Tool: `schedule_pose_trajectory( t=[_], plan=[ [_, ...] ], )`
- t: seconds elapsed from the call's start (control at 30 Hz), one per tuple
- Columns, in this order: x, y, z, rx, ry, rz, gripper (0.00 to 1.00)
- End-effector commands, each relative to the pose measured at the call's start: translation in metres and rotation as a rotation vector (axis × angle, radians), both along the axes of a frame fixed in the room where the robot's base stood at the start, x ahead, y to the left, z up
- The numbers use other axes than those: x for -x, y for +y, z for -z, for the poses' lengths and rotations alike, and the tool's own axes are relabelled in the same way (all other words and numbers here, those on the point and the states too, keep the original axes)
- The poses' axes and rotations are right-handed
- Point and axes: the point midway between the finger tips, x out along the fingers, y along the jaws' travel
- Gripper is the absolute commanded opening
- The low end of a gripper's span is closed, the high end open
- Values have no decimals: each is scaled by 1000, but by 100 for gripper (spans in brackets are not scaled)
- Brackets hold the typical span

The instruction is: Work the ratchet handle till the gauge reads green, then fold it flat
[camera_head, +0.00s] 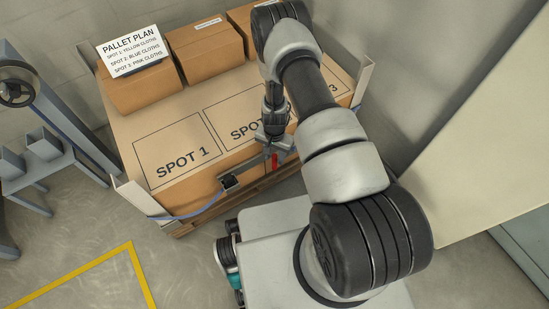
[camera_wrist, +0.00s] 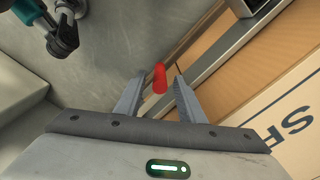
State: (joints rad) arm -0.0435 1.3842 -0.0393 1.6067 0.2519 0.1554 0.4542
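The red grip of the ratchet handle (camera_wrist: 160,78) shows in the wrist view between the tips of my gripper (camera_wrist: 158,96). The two fingers stand apart, with a visible gap on each side of the red grip. In the head view the red handle (camera_head: 275,160) is just below my gripper (camera_head: 277,146), at the front edge of the pallet load. A dark block (camera_head: 230,182) sits on the blue strap (camera_head: 203,208) to the left of it; I cannot tell whether it is the gauge. No gauge reading is legible. My gripper hides part of the ratchet.
Cardboard boxes (camera_head: 145,90) stand at the back of the load under a pallet plan sign (camera_head: 131,54). The load's top has marked spots, with spot 1 (camera_head: 180,150) bare. Upright corner posts (camera_head: 130,195) flank the load. A blue-grey stand (camera_head: 45,150) is at left.

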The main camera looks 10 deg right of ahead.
Motion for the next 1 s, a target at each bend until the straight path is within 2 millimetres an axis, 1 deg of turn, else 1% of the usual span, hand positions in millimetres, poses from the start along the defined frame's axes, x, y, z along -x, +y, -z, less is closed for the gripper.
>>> schedule_pose_trajectory(
  t=[0.1, 0.33, 0.37, 0.5, 0.57, 0.87, 1.0],
  plan=[
    [0, 0, 5, 0, 0, 0, 36],
    [0, 0, 5, 0, 0, 0, 36],
    [0, 0, 5, 0, 0, 1, 34],
    [0, 0, 5, 0, 0, 1, 10],
    [0, 0, 5, 0, 0, 1, 0],
    [2, -1, 4, 0, 0, -1, 0],
    [12, -6, 4, 0, 2, -12, 0]
  ],
)
